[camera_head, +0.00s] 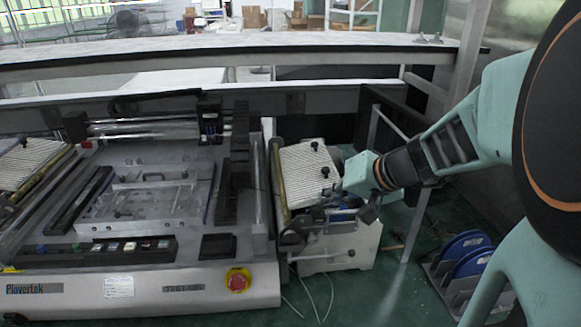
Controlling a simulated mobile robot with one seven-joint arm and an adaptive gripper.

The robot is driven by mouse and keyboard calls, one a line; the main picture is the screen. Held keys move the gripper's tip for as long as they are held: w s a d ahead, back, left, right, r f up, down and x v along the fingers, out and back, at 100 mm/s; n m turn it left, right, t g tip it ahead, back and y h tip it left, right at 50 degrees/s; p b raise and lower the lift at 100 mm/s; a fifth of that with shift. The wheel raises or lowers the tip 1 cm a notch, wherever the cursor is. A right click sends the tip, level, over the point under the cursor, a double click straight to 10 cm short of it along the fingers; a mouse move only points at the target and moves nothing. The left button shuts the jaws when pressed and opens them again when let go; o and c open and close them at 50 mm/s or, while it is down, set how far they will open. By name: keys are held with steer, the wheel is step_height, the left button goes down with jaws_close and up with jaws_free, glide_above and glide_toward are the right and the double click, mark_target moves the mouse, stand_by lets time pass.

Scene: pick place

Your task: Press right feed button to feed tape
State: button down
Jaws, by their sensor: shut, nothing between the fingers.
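The right tape feeder (342,240) is a pale unit beside the right end of the machine, with a ribbed white top plate (305,170) carrying dark knobs. My arm reaches in from the right, and my gripper (338,196) is over the upper front part of this feeder. The gripper is shut with nothing held. The fingertips are small and dark against the feeder, so I cannot tell whether they touch it. The right feed button cannot be made out; it may be hidden by the gripper.
The machine's front panel has a row of small buttons (130,246) and a red emergency stop (237,281) on yellow. A rack of blue reels (466,254) stands on the green floor at right. A metal post stands close behind my wrist. Loose cables hang below the feeder.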

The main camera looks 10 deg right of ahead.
step_height(320, 180, up, 6)
steer(key=p, duration=0.3)
stand_by(0.3)
stand_by(0.5)
